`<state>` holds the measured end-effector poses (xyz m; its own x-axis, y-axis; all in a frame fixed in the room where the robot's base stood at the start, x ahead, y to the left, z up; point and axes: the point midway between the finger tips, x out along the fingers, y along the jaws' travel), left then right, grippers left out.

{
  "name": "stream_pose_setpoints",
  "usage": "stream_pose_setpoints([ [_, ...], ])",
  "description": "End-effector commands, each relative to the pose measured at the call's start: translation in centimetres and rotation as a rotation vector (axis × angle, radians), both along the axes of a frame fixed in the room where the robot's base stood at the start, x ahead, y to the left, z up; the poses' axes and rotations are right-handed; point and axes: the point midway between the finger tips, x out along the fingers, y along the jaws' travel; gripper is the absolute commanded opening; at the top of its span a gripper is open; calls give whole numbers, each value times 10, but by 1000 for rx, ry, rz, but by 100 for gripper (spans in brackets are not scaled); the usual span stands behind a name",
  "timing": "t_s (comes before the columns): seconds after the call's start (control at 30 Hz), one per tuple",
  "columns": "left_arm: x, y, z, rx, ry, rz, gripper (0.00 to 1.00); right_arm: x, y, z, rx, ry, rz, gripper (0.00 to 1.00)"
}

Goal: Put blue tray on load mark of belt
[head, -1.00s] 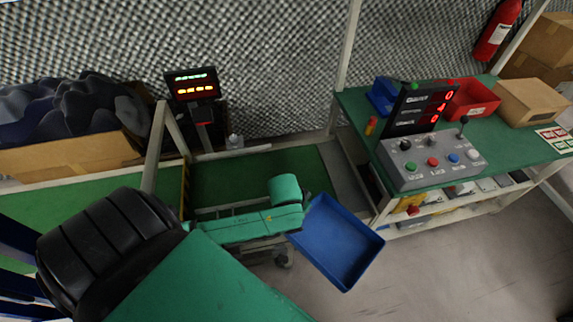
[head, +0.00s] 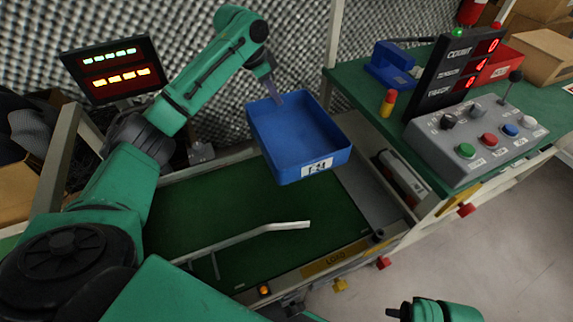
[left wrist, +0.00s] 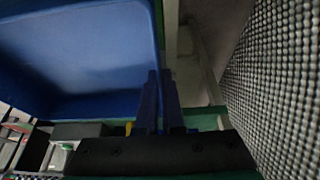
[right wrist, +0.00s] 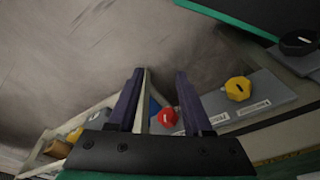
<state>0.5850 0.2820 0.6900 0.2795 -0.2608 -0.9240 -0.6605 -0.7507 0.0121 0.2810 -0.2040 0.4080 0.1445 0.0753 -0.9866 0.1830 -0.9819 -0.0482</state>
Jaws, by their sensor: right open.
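The blue tray (head: 300,130) hangs in the air above the green belt (head: 310,215) in the head view, its white label facing me. My left gripper (head: 274,92) is shut on the tray's far left rim. In the left wrist view, the closed fingers (left wrist: 160,100) meet the wall of the tray (left wrist: 85,60). A yellow plate marked LOAD (head: 335,260) sits on the belt's near edge, below the tray. My right gripper (right wrist: 155,100) is open and empty; in the head view its arm is low at the bottom right.
A pale guide bar (head: 250,238) crosses the belt. A grey button box (head: 475,135) and a count display (head: 455,75) stand on the green bench to the right. A lit display (head: 112,70) is at the left. Red and yellow knobs line the belt's near side.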

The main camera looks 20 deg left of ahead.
Motion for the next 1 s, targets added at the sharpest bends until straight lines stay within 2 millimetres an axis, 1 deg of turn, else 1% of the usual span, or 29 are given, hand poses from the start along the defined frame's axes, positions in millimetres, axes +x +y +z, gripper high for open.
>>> stream_pose_setpoints([
  [0.03,-1,1,-21,1,3,1,0,-1,1,6,5,-7,3,50],
  [0.17,-1,1,-61,1,1,2,0,-7,2,36,16,-14,13,50],
  [0.27,-1,1,-90,1,2,3,0,-1,13,33,47,-69,33,50],
  [0.3,0,0,-99,1,-1,3,0,4,20,26,66,-102,42,50],
  [0.4,0,0,-119,0,-1,3,0,17,36,13,111,-182,58,50],
  [0.57,0,0,-134,0,-3,3,0,27,49,5,150,-250,67,50],
  [0.7,0,0,-160,0,-1,3,0,37,68,-9,208,-339,76,50],
  [0.73,0,0,-164,0,-3,4,0,39,71,-11,219,-357,76,50],
  [0.8,0,0,-168,1,-3,4,0,41,76,-12,235,-383,77,50],
  [0.97,0,0,-168,0,-4,3,0,42,77,-10,238,-389,76,50],
  [1.0,0,0,-169,2,-1,3,12,42,77,-10,238,-389,76,50],
])
